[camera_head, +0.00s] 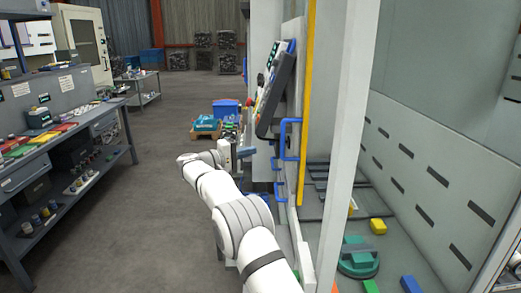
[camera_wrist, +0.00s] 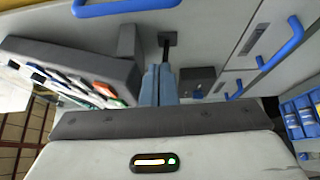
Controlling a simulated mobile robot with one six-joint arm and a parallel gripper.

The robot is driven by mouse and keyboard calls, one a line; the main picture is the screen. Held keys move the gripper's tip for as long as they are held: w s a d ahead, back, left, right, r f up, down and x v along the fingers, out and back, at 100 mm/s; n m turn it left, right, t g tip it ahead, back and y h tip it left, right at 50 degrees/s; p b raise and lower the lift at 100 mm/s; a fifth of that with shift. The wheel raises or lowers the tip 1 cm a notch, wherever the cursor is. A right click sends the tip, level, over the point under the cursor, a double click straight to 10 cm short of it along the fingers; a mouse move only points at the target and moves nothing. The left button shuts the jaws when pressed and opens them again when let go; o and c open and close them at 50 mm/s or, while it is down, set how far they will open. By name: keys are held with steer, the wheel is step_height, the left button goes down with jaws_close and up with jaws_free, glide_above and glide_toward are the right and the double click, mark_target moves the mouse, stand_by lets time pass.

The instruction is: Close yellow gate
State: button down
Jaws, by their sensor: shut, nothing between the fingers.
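A tall yellow vertical strip (camera_head: 306,105) runs along the edge of the machine's opening; I take it as the yellow gate's edge. A blue bar handle (camera_head: 284,140) stands just left of it. My gripper (camera_head: 246,153) is in front of the machine, left of that handle and apart from it. In the wrist view my gripper's blue-grey fingers (camera_wrist: 159,84) are together and empty. They point toward a pale machine face near a small dark fitting (camera_wrist: 167,40); contact is unclear. A blue handle (camera_wrist: 125,6) crosses the top of the wrist view. No yellow shows there.
A tilted control panel (camera_head: 276,90) hangs above my gripper; its coloured buttons (camera_wrist: 90,88) are close left of the fingers in the wrist view. A white post (camera_head: 343,130) stands right of the opening. A workbench (camera_head: 65,130) stands left, with clear floor (camera_head: 160,210) between.

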steer(key=d+p, duration=0.3)
steer(key=d, duration=0.5)
steer(key=shift+w+d, duration=0.3)
steer(key=shift+d, duration=0.1)
